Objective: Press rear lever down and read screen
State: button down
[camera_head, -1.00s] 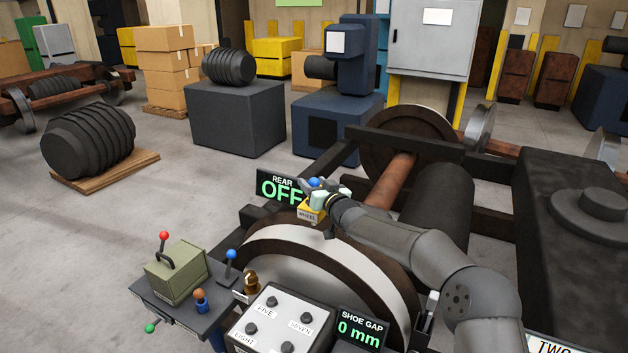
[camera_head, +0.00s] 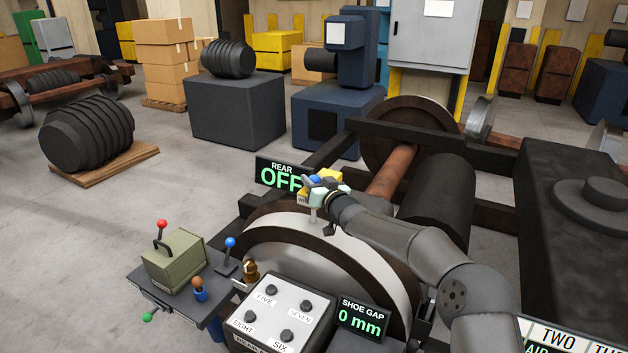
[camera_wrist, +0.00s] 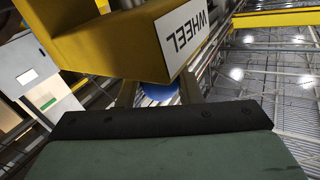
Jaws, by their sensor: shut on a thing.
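My gripper (camera_head: 324,190) is shut on a blue knob (camera_head: 315,180) above the top of the near wheel (camera_head: 385,262). The wrist view shows the blue knob (camera_wrist: 158,91) between the fingers, partly hidden. A yellow block (camera_head: 331,175) is close against the gripper; its white WHEEL label (camera_wrist: 184,37) shows in the wrist view. Whether block and knob are joined is hidden. The rear screen (camera_head: 282,176) reads REAR, OFF, its right end partly covered by the gripper. I cannot tell which lever is the rear one; a blue-knobbed lever (camera_head: 229,252) stands on the side stand, apart from my gripper.
A green box with a red-knobbed lever (camera_head: 162,232) is on the stand at lower left. A button panel (camera_head: 285,312) and the SHOE GAP screen (camera_head: 361,318), reading 0 mm, stand nearer. A dark axle frame (camera_head: 440,146) lies behind the wheel.

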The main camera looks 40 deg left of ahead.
jog(key=shift+f, duration=0.4)
jog(key=c, duration=1.1)
grip_release()
jog(key=shift+o, duration=0.2)
jog(key=shift+r, duration=0.1)
jog(key=b+v, duration=0.4)
jog(key=v, duration=1.3)
jog(key=shift+d, duration=0.2)
jog(key=shift+s, duration=0.1)
